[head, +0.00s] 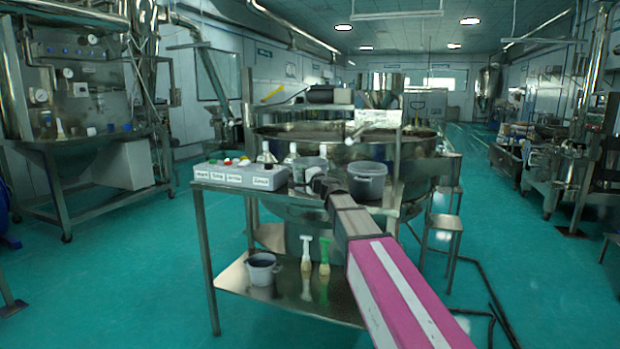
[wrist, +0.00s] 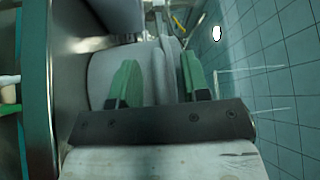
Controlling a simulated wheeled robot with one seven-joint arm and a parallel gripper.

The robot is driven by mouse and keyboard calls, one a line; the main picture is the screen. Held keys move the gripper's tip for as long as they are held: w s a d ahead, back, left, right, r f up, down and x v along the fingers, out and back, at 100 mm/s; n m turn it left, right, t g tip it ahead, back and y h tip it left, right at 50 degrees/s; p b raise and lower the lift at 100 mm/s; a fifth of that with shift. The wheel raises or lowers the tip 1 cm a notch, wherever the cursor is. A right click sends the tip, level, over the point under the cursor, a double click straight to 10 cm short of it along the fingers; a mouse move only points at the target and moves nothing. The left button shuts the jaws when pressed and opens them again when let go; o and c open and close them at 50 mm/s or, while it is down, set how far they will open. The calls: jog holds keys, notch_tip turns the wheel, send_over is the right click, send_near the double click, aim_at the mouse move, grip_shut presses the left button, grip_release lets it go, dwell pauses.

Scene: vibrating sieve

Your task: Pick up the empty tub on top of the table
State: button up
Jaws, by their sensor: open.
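Two grey tubs stand on top of the metal table (head: 235,186) in the head view: a left tub (head: 308,163) and a right tub (head: 367,186). I cannot clearly see what either holds. My gripper (head: 322,182) is at the table top, in front of the left tub and left of the right tub. In the wrist view its green-padded fingers (wrist: 157,82) are apart, with a pale grey curved surface (wrist: 100,68), seemingly a tub wall, close in front and between them. I cannot tell whether they touch it.
The lower shelf holds another tub (head: 262,270) and two brushes (head: 324,256). The large round sieve (head: 420,147) stands behind. Green floor (head: 130,270) is open to the left.

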grip_shut()
jog(key=shift+r, duration=0.15)
